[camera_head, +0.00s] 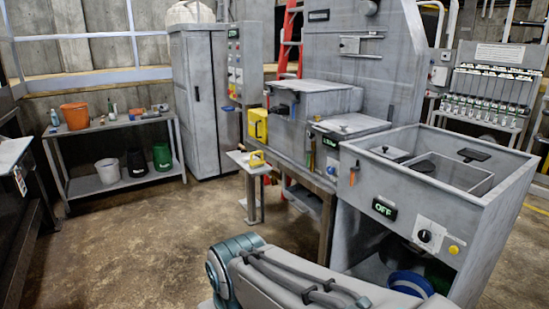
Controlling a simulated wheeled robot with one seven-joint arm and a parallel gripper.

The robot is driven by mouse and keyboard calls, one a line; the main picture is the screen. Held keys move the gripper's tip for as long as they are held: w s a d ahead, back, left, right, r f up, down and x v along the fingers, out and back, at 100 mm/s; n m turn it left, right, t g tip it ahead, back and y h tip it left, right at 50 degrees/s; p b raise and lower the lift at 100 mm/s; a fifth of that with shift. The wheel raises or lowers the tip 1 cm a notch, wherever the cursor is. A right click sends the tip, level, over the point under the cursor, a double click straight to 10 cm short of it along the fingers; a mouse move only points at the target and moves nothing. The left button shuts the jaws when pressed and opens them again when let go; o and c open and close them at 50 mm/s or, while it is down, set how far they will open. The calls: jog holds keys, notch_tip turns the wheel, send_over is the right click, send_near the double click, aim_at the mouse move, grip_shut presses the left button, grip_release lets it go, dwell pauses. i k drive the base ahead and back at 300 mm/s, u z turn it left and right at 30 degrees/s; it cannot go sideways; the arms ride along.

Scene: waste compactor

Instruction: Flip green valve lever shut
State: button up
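A small upright coloured handle (312,160) is on the front of the middle grey unit. An orange handle (353,174) is at the left corner of the nearer grey bin unit (460,225). My arm shows at the bottom centre, in front of and below these units. My gripper is not in view.
The near bin unit has a lit OFF display (384,209), a black knob (425,236) and a yellow button (453,250). A blue bucket (410,284) stands beneath it. A small side table (246,160) stands left of the units. Open floor (140,235) lies at left.

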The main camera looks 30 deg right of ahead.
aim_at(308, 152)
jog(key=z, duration=0.25)
jog(key=i, duration=0.3)
jog(key=z, duration=1.05)
jog(key=i, duration=0.85)
jog(key=z, duration=0.3)
jog(key=i, duration=0.9)
jog(key=u, duration=0.85)
jog(key=i, duration=0.6)
jog(key=u, duration=0.6)
